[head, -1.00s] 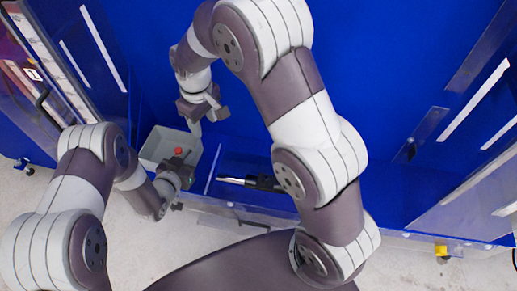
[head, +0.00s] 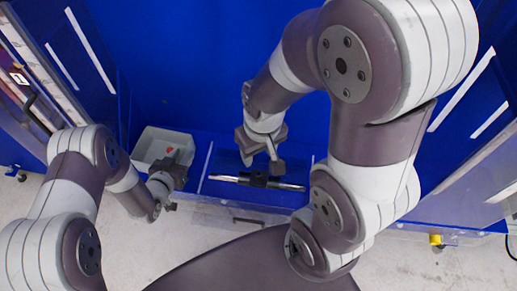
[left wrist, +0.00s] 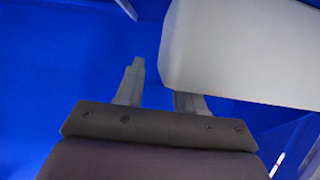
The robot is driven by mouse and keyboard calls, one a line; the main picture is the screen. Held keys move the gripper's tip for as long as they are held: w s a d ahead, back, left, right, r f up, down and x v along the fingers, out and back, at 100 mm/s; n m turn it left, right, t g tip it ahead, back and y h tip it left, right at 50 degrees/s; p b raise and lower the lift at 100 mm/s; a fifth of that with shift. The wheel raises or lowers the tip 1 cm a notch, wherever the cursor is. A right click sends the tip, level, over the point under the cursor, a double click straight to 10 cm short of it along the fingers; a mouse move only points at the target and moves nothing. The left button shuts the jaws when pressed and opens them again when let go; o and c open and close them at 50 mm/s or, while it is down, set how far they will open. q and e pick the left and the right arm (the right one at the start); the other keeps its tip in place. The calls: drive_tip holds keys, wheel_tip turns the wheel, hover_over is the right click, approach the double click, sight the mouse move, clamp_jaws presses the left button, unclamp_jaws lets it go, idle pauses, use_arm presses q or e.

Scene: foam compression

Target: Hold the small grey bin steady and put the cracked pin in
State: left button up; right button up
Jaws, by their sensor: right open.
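The small grey bin (head: 140,150) stands at the left end of the blue work area in the head view. A small red thing (head: 172,151) shows inside it; I cannot tell whether it is the cracked pin. My left gripper (head: 168,178) is at the bin's near right corner. In the left wrist view its two fingers (left wrist: 158,92) are apart, and a pale grey surface (left wrist: 240,50), probably the bin's, hides one fingertip. I cannot tell whether they grip it. My right gripper (head: 261,162) is open and empty, just above and behind a silver bar with a black middle (head: 290,186).
The silver bar lies across a blue bay, right of a thin pale divider (head: 206,168). A clear front panel (head: 215,212) runs along the near edge. Blue walls stand at the back and sides. The blue floor behind the bar is bare.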

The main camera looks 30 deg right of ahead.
use_arm(q)
drive_tip(key=v, duration=1.2)
